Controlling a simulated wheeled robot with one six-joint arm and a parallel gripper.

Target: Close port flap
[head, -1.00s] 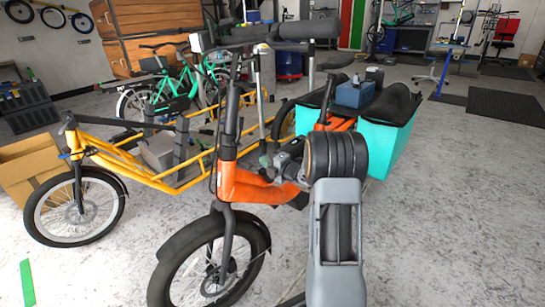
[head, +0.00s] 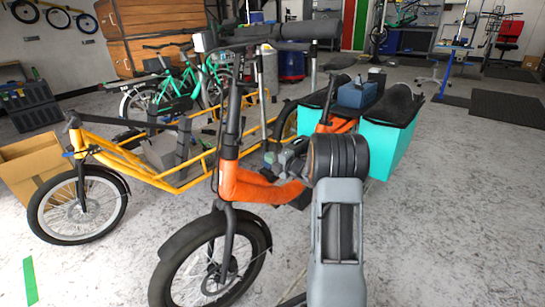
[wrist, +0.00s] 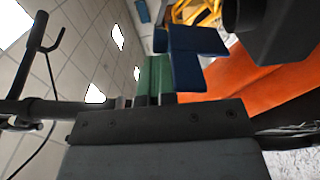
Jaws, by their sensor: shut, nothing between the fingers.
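My gripper (head: 270,158) is shut and empty, beside the orange bike's (head: 250,188) frame below the handlebar. In the wrist view its green fingertips (wrist: 154,76) point up the picture, with the orange frame (wrist: 235,80) to their right. A dark blue, flat-sided piece (wrist: 195,45) shows just past and right of the fingertips; I cannot tell whether it is the port flap or whether they touch. No port flap can be made out clearly in the head view, where my arm covers part of the frame.
The orange bike's handlebar (head: 265,34) is above my gripper. A blue box (head: 357,93) and turquoise bags (head: 385,147) sit at its rear. A yellow cargo bike (head: 130,165) stands close on the left, with a cardboard box (head: 35,165) beyond it.

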